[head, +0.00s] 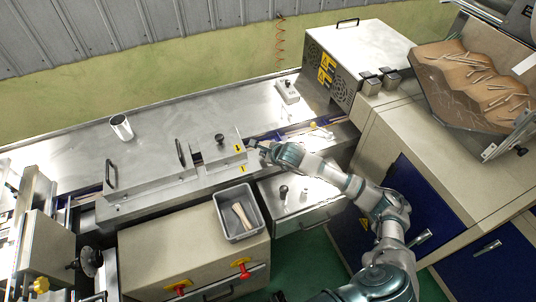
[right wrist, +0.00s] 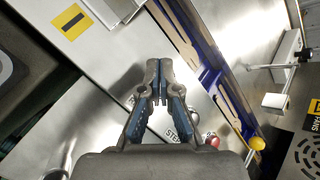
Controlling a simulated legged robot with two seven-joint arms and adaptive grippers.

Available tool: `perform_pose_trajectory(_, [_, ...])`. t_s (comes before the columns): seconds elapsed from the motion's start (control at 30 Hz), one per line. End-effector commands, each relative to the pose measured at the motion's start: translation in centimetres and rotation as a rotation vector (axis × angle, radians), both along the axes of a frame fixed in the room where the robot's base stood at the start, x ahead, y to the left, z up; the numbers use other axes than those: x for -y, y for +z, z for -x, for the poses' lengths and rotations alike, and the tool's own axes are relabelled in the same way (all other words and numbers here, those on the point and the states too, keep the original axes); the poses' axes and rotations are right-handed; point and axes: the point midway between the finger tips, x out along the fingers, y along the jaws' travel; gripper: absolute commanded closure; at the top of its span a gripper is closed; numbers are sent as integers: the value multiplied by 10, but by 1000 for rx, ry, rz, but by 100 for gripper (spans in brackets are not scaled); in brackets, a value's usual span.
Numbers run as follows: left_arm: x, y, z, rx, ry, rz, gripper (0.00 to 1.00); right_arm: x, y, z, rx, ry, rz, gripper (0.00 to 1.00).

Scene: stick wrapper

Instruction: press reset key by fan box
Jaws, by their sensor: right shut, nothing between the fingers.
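The fan box (head: 345,62) is a metal box with yellow warning labels at the back right of the bench. Its round fan grille (right wrist: 306,156) shows at the lower right of the right wrist view. My right gripper (head: 258,147) is left of the fan box, low over the machine's rail. In the right wrist view its fingers (right wrist: 159,85) are shut and empty. Below them is a metal panel with partly hidden lettering, a red knob (right wrist: 212,141) and a yellow knob (right wrist: 257,143). I cannot tell which part is the reset key. My left gripper is not in view.
A small white box (head: 287,91) stands on the bench left of the fan box. A blue-edged rail (right wrist: 215,75) runs past the fingers. A grey bin (head: 233,229) stands in front.

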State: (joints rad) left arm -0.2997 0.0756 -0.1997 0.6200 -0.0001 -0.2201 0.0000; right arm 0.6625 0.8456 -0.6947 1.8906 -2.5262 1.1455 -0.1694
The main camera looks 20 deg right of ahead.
Motion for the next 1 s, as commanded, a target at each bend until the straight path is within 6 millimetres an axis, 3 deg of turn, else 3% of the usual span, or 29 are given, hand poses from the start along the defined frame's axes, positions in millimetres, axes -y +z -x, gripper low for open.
perform_pose_trajectory(0.33, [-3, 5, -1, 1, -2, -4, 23, 13, 16, 0, 1, 0, 0, 100])
perform_pose_trajectory(0.77, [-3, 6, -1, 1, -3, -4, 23, 13, 19, 0, 2, 1, -1, 100])
perform_pose_trajectory(1.0, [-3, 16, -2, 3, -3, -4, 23, 13, 40, 0, 3, 2, -2, 100])
